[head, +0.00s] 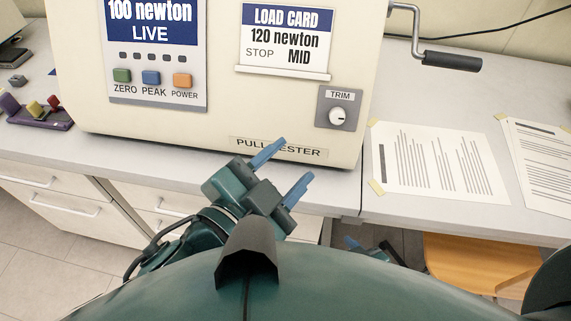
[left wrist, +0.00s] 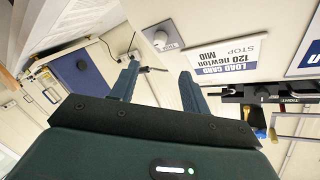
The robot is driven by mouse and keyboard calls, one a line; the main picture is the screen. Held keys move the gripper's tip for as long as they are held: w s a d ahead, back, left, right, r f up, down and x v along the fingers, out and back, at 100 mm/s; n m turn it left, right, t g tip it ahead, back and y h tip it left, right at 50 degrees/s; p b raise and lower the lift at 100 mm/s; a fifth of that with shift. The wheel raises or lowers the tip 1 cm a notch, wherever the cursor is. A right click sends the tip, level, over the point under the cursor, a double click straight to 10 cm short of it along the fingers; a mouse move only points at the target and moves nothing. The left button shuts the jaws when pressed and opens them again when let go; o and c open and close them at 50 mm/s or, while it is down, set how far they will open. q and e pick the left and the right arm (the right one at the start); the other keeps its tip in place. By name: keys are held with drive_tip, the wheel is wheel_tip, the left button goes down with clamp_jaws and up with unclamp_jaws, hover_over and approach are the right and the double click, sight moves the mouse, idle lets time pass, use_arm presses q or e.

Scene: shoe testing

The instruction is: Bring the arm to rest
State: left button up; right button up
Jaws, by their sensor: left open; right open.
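My left gripper (head: 290,162) is in front of the lower edge of the cream pull tester, pointing up and to the right. Its two blue fingers are apart with nothing between them. In the left wrist view the two fingers (left wrist: 160,74) are also spread and empty, with the tester's panel beyond. My right gripper (head: 368,247) shows only in part, low below the bench edge, behind my green body; its blue fingertip shows and it appears empty.
The pull tester (head: 222,120) stands on the grey bench, with a trim knob (head: 338,116) and a crank handle (head: 452,61) on its right. Taped papers (head: 437,160) lie at right. A purple holder (head: 40,117) sits at left. A wooden stool (head: 475,262) stands below the bench.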

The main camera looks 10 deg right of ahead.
drive_tip(key=shift+f, duration=0.1)
use_arm(q)
drive_tip(key=w+a+f+n+g+y, duration=0.2)
drive_tip(key=a+f+n+y, duration=0.6)
drive_tip(key=a, duration=0.3)
drive_tip(key=s+a+f+n+g+y, duration=0.3)
drive_tip(key=s+a+f+n+g, duration=0.3)
drive_tip(key=s+a+f, duration=0.6)
drive_tip(key=w+d+f+m+t+h, duration=0.2)
drive_tip(key=w+d+f+t+h, duration=0.1)
drive_tip(key=w+d+f+t, duration=0.2)
wheel_tip(320, 180, down, 3)
drive_tip(key=shift+w+d+f+t, duration=0.2)
drive_tip(key=shift+w+t, duration=0.4)
drive_tip(key=shift+w, duration=0.45)
drive_tip(key=shift+r, duration=0.1)
use_arm(e)
drive_tip(key=shift+s+f, duration=0.2)
drive_tip(key=shift+s, duration=0.15)
drive_tip(key=shift+w+r, duration=0.2)
drive_tip(key=shift+w, duration=0.15)
